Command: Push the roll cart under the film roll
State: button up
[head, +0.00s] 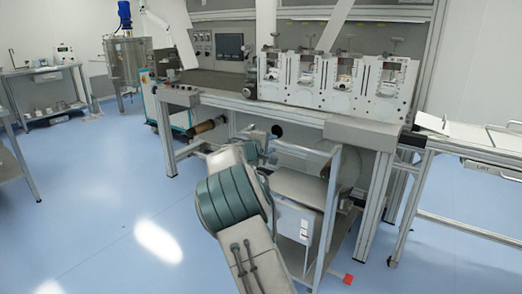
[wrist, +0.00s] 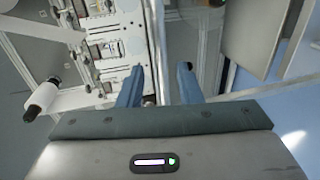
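The roll cart (head: 328,208) is a metal frame with an upright post and a low base, standing at the front of the converter. A large pale round roll (head: 349,168), which looks like the film roll, shows behind the cart's post and is partly hidden. My gripper (head: 268,146) is at the left end of the cart's upper bar; my arm hides part of the cart. In the wrist view, my gripper's two blue fingers (wrist: 160,70) stand apart with nothing clearly between them. A metal bar (wrist: 245,94) runs close to the fingers; I cannot tell whether they touch it.
The converter (head: 290,115) stands behind the cart, with a brown roll core (head: 207,126) sticking out on the left. A white-topped table (head: 480,145) is at the right. A small red floor mark (head: 348,280) lies by the cart.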

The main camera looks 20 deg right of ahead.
jog(key=v, duration=0.7)
jog(key=shift+s+a, duration=0.15)
jog(key=shift+s, duration=0.05)
jog(key=shift+r, duration=0.15)
jog(key=s+d+r+m+g+y+p, duration=0.1)
jog(key=s+d+m+g+y+p, duration=0.15)
jog(key=s, duration=0.55)
jog(key=s+d+r+m+g+y+p, duration=0.1)
jog(key=s+d+m+g+p, duration=0.2)
jog(key=s, duration=0.5)
jog(key=s+a+r+m+y+p, duration=0.1)
jog(key=s+a+y+p, duration=0.1)
jog(key=s, duration=0.7)
jog(key=s+a+r+m+g+y+p, duration=0.1)
jog(key=s+a+y+p, duration=0.2)
jog(key=s, duration=0.7)
jog(key=s+a+r+m+g+y+p, duration=0.1)
jog(key=s+a+p, duration=0.4)
jog(key=s, duration=0.5)
jog(key=shift+a+r+y+p, duration=0.45)
jog(key=shift+a+y, duration=0.3)
jog(key=shift+y, duration=0.5)
